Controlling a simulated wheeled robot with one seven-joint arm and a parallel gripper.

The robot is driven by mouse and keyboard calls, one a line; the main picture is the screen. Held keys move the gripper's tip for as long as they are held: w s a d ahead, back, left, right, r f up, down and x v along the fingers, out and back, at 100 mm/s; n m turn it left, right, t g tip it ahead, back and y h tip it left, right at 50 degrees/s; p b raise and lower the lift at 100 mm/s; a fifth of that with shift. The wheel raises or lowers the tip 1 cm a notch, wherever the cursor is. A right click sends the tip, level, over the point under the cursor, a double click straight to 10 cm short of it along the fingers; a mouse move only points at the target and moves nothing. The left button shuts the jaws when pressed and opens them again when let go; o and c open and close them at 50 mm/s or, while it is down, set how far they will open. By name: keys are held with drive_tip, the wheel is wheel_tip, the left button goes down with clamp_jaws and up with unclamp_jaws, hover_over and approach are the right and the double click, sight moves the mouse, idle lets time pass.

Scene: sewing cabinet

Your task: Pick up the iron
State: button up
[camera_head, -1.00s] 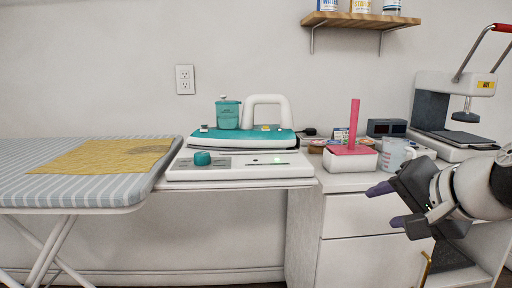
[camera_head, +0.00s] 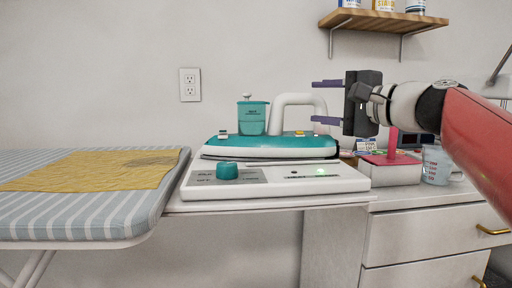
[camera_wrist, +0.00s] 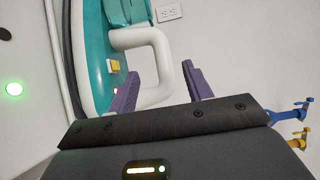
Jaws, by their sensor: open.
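The teal iron (camera_head: 270,146) lies on a white base with a teal knob and a green light. Its white loop handle (camera_head: 298,97) stands up on top, beside a teal water tank. My gripper (camera_head: 327,102) points left with its two purple fingers apart, one above the other, at the right side of the handle. In the wrist view the handle (camera_wrist: 163,66) lies beyond and partly between the fingertips of my gripper (camera_wrist: 163,82). The fingers are open and hold nothing. I cannot tell whether a finger touches the handle.
A striped ironing board (camera_head: 95,215) with a yellow cloth (camera_head: 90,170) is at left. A pink-topped white box (camera_head: 388,172) and a measuring cup (camera_head: 436,165) stand right of the iron, below my arm. A wooden shelf (camera_head: 385,19) hangs above.

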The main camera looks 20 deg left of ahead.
sight(299, 98)
drive_tip(key=p+x, duration=0.1)
drive_tip(key=x, duration=0.7)
drive_tip(key=shift+r+p, duration=0.15)
drive_tip(key=shift+p, duration=0.25)
clamp_jaws()
idle(0.9)
drive_tip(key=shift+r, duration=0.1)
